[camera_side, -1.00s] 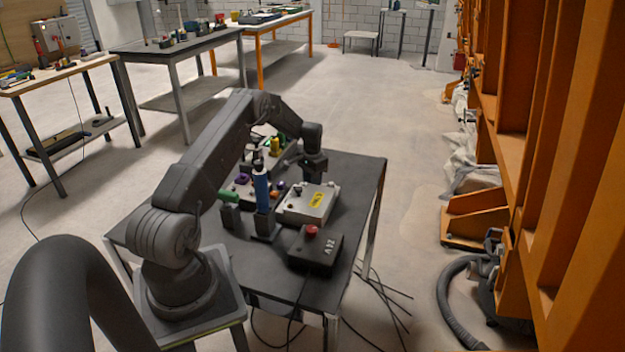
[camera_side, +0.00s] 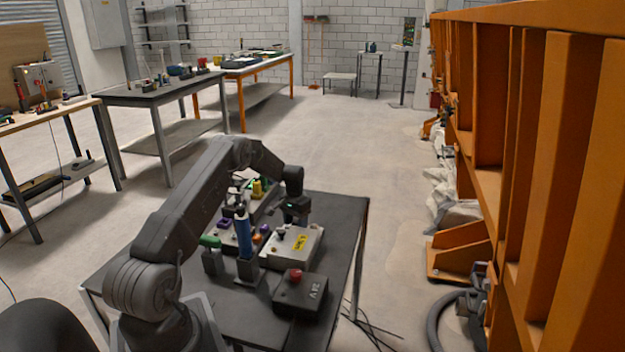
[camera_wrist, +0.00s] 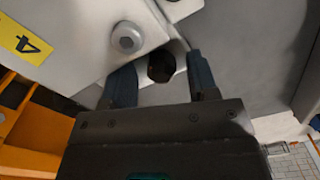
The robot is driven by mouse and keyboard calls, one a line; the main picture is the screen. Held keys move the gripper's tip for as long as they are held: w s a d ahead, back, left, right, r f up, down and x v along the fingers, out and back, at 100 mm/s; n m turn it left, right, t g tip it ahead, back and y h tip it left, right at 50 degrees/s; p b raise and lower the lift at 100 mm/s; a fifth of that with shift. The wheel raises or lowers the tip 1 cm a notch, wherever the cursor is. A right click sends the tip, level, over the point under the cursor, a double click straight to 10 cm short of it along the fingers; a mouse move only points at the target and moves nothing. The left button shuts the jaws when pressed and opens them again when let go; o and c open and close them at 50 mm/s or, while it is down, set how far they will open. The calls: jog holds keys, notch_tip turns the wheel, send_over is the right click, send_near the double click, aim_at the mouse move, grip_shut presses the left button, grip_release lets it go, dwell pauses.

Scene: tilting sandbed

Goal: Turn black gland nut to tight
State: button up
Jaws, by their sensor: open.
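The black gland nut (camera_wrist: 161,67) shows in the wrist view as a dark, roughly round piece at the lower edge of a light grey box (camera_wrist: 75,40). My gripper (camera_wrist: 160,60) is open, with one finger on each side of the nut and a visible gap on both sides. Whether the fingers are at the nut's depth is unclear. In the side view my gripper (camera_side: 296,212) is at the far edge of the box with the yellow label (camera_side: 299,243). The nut is hidden there.
A black box with a red button (camera_side: 305,292) stands in front of the grey box on the dark table (camera_side: 325,215). A blue-handled tool (camera_side: 243,235) stands upright to the left. In the wrist view a round grey knob (camera_wrist: 127,38) sits beside the nut.

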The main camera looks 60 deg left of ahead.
jog(key=n, duration=0.3)
jog(key=shift+n, duration=0.4)
notch_tip(320, 180, up, 14)
jog(key=d+r+m+t, duration=0.1)
jog(key=d+r+m, duration=0.1)
jog(key=d+r, duration=1)
jog(key=shift+w+d+r+y, duration=0.4)
jog(key=shift+d, duration=0.6)
jog(key=n+g, duration=0.1)
jog(key=n, duration=0.2)
send_near(295, 221)
jog(key=shift+h, duration=0.4)
jog(key=f, duration=0.9)
jog(key=shift+a+f, duration=0.3)
jog(key=shift+f, duration=0.05)
